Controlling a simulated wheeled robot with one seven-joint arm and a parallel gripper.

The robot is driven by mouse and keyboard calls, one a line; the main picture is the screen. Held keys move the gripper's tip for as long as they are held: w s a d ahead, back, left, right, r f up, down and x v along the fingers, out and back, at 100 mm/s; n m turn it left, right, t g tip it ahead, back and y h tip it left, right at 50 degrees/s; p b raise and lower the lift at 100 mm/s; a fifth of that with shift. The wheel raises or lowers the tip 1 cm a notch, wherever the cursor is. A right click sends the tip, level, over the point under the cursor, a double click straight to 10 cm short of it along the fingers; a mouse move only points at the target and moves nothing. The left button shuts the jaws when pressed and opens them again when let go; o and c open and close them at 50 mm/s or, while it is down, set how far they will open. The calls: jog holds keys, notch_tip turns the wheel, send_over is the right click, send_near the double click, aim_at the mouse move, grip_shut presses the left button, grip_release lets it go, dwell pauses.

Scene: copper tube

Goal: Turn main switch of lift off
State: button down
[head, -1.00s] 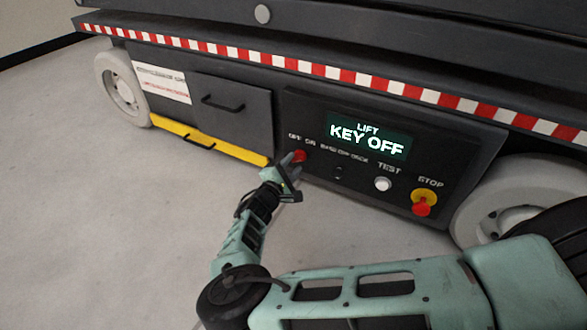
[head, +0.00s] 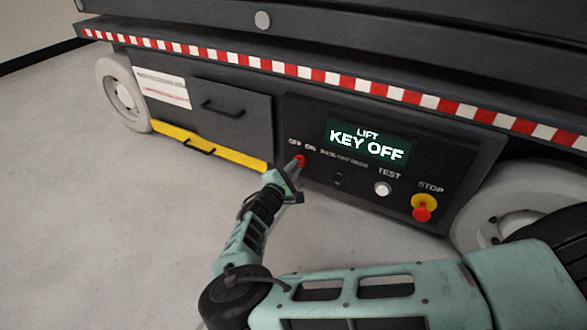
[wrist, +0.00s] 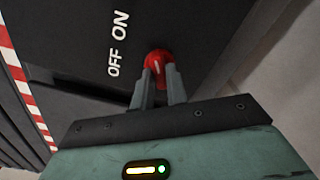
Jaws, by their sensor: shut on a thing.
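The lift's main switch is a red knob (head: 301,160) below the OFF ON label on the dark control panel (head: 440,187). In the wrist view the red knob (wrist: 158,62) sits between my fingertips, beside the white OFF and ON lettering. My gripper (head: 294,169) is shut on the knob; it also shows in the wrist view (wrist: 159,76). The fingers hide part of the knob, so I cannot tell its exact angle. The lift's display (head: 368,141) reads LIFT KEY OFF.
To the right on the panel are a white TEST button (head: 382,188) and a red STOP button on a yellow base (head: 424,207). A small dark keyhole-like fitting (head: 338,179) is nearer. A yellow step (head: 208,146) and wheels (head: 122,94) flank the panel. The floor at left is clear.

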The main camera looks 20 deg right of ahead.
jog(key=n+p, duration=0.4)
jog(key=n, duration=0.7)
jog(key=shift+p, duration=0.35)
jog(key=shift+s+n, duration=0.1)
jog(key=shift+n, duration=0.2)
jog(key=c, duration=1.4)
grip_release()
jog(key=p+v, duration=0.4)
jog(key=v, duration=1.3)
jog(key=shift+p, duration=0.3)
jog(key=shift+s+a, duration=0.15)
